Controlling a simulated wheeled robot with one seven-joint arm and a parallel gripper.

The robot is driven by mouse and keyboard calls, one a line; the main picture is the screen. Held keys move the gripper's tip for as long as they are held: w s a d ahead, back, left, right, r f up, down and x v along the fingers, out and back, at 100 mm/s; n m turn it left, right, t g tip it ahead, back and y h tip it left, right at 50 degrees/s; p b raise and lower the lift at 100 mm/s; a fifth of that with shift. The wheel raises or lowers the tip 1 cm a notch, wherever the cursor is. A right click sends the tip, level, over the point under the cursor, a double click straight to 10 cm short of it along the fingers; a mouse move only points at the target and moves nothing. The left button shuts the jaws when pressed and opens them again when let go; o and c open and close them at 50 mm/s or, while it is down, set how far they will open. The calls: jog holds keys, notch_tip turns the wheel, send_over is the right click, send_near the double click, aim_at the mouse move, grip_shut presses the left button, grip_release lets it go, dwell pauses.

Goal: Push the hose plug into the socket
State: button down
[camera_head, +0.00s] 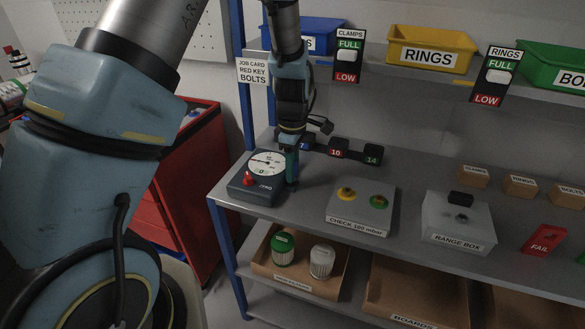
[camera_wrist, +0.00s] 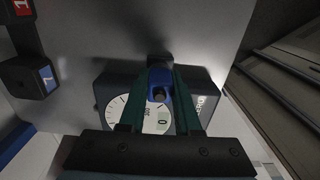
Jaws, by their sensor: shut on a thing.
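My gripper (camera_head: 291,172) points down at the right side of a dark gauge box (camera_head: 255,192) with a round white dial. In the wrist view my gripper (camera_wrist: 162,76) has its two green fingers shut on a small blue piece (camera_wrist: 159,88), which looks like the hose plug. The blue piece lies over the edge of the gauge box (camera_wrist: 108,88), in front of a small dark block (camera_wrist: 160,60) that may be the socket. I cannot tell whether plug and block touch or whether the plug is inserted. No hose is clearly visible.
Numbered blocks (camera_head: 336,147) stand behind the gauge box. A grey CHECK plate (camera_head: 361,208) and a RANGE BOX (camera_head: 457,222) stand to the right on the bench. A blue shelf post (camera_head: 240,75) rises behind on the left. Bench between the devices is clear.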

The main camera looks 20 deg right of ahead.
jog(key=shift+f, duration=0.15)
jog(key=c, duration=0.5)
grip_release()
notch_tip(320, 180, up, 11)
jog(key=shift+f+b, duration=0.1)
jog(key=shift+b, duration=0.85)
jog(key=s+a+m, duration=0.1)
jog(key=a+m, duration=0.2)
jog(key=a, duration=0.7)
jog(key=s+a+m+t, duration=0.1)
jog(key=a+m, duration=0.3)
jog(key=a, duration=0.6)
jog(key=s+a+r+m, duration=0.1)
jog(key=s+a+m, duration=0.1)
jog(key=a, duration=0.8)
jog(key=shift+a+m+t, duration=0.1)
jog(key=shift+m+t, duration=0.2)
jog(key=shift+m, duration=0.6)
